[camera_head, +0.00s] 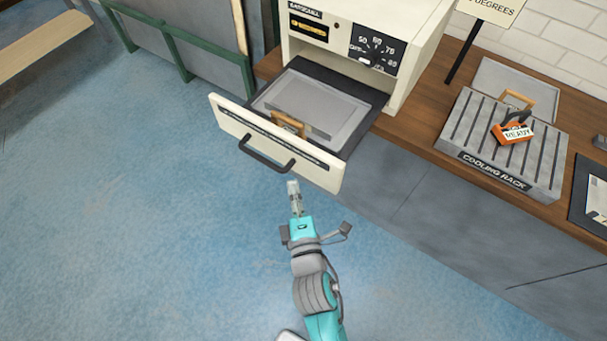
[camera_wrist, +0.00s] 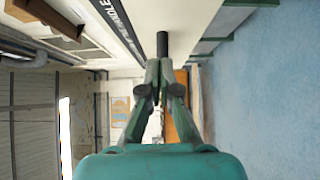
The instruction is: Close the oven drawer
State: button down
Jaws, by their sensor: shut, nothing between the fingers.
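The oven drawer (camera_head: 318,177) is pulled out of the cream oven (camera_head: 405,28), with a cream front and a black bar handle (camera_head: 266,159). Inside it lies a grey tray (camera_head: 310,99) with a wooden handle (camera_head: 288,123). My gripper (camera_head: 292,184) is shut and empty, just in front of the drawer front, near the right end of the handle. In the wrist view my shut gripper (camera_wrist: 158,66) points at the dark handle end (camera_wrist: 162,44) beside the cream drawer front (camera_wrist: 150,15). I cannot tell whether they touch.
A wooden counter (camera_head: 425,100) holds the oven and a grey cooling rack (camera_head: 480,170) with an orange "READY" piece (camera_head: 511,132) on it. Green rails (camera_head: 185,45) stand at the back left. The blue floor (camera_head: 130,220) in front is clear.

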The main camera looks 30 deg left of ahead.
aim_at(301, 163)
jog(key=shift+w, duration=2.15)
jog(key=shift+w, duration=0.1)
